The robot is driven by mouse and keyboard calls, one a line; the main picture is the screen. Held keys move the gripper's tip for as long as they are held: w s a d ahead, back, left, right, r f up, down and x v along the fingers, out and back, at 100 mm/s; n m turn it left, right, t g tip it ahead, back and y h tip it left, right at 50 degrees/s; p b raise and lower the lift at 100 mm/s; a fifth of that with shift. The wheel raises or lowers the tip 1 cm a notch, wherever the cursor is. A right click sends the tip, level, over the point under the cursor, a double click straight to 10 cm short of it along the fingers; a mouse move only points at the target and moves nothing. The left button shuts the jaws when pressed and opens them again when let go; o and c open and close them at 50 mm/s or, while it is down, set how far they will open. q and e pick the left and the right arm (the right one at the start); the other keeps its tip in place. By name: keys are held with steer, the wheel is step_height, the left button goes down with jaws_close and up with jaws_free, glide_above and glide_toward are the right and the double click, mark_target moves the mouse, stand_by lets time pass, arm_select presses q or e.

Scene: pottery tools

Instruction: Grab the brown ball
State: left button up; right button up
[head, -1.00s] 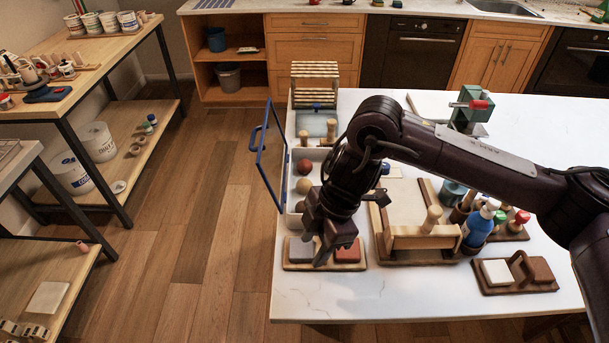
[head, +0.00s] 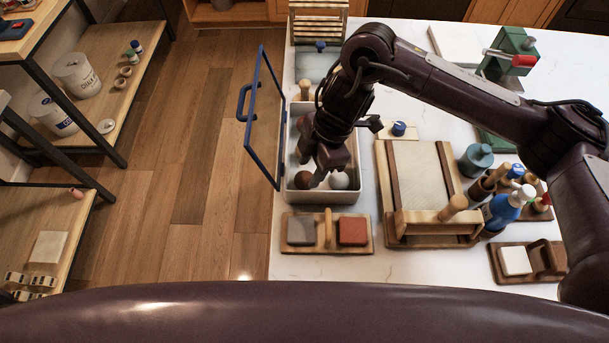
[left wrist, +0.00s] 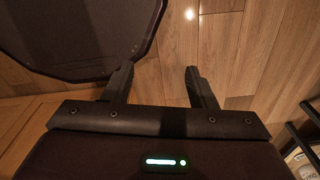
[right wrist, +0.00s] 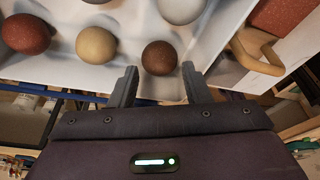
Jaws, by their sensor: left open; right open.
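The dark brown ball (head: 302,180) lies in the front left corner of a white tray (head: 328,197). It also shows in the right wrist view (right wrist: 160,57), centred between the fingertips and at or just past them. My right gripper (head: 319,181) is open and reaches down into the tray beside the ball. In the right wrist view a reddish-brown ball (right wrist: 25,33), a tan ball (right wrist: 95,45) and a pale ball (right wrist: 180,8) lie nearby. My left gripper (left wrist: 158,68) is open and empty above the floor, outside the head view.
A blue-framed lid (head: 265,120) stands open at the tray's left side. A wooden holder with a grey block (head: 301,230) and a red block (head: 352,231) sits in front. A wooden board (head: 422,175) and bottles (head: 503,210) stand to the right.

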mark_target(302, 183)
steer(key=x, duration=0.3)
steer(key=shift+a+f+p, duration=0.1)
steer(key=shift+f+p, duration=0.05)
steer(key=shift+p, duration=0.2)
arm_select(q)
steer(key=shift+w+r, duration=0.5)
steer(key=shift+w, duration=0.1)
arm_select(e)
steer(key=c, duration=0.6)
